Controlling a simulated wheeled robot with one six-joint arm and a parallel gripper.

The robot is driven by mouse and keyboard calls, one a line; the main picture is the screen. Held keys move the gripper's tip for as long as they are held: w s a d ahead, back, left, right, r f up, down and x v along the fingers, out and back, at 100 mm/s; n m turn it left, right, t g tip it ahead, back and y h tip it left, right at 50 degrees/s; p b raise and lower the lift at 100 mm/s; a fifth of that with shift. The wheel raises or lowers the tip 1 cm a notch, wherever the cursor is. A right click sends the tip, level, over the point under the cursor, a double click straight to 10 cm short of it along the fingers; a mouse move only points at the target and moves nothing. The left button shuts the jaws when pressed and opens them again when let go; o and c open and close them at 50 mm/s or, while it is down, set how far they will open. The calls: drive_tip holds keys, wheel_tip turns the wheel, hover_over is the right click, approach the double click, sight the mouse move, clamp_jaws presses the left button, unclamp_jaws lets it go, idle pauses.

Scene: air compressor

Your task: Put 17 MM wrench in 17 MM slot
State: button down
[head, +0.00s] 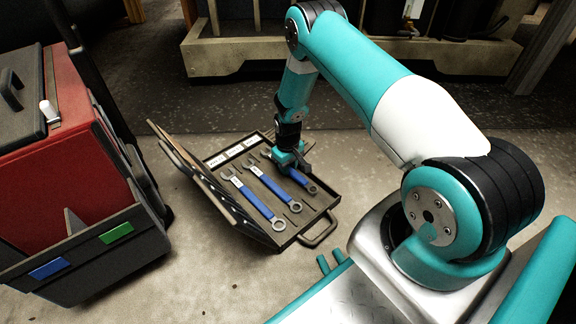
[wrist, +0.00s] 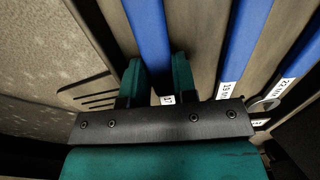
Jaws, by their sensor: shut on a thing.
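The 17 MM wrench (head: 309,185) has a blue handle and lies at the right side of the open tool case (head: 316,216). It also shows in the wrist view (wrist: 149,35), with a white label partly hidden by my gripper; I read it as 17. My gripper (head: 291,166) is low over the case and shut on this wrench. In the wrist view the two teal fingers (wrist: 157,78) stand on either side of the handle. The wrench appears in or just above the rightmost slot; its seating is hidden. The head view hides its upper end behind my gripper.
Two more blue wrenches (head: 266,184) (head: 254,200) lie to the left in the case. White slot labels (head: 234,153) line the case's far edge. A red and black box (head: 80,160) stands at left. Concrete floor (head: 230,285) is clear in front.

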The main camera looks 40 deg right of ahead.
drive_tip(key=shift+f+b, duration=0.35)
drive_tip(key=shift+f, duration=0.25)
drive_tip(key=c, duration=0.8)
unclamp_jaws()
drive_tip(key=shift+r, duration=0.1)
wheel_tip(320, 180, up, 17)
drive_tip(key=p, duration=1)
drive_tip(key=shift+r+p, duration=0.15)
drive_tip(key=shift+p, duration=0.15)
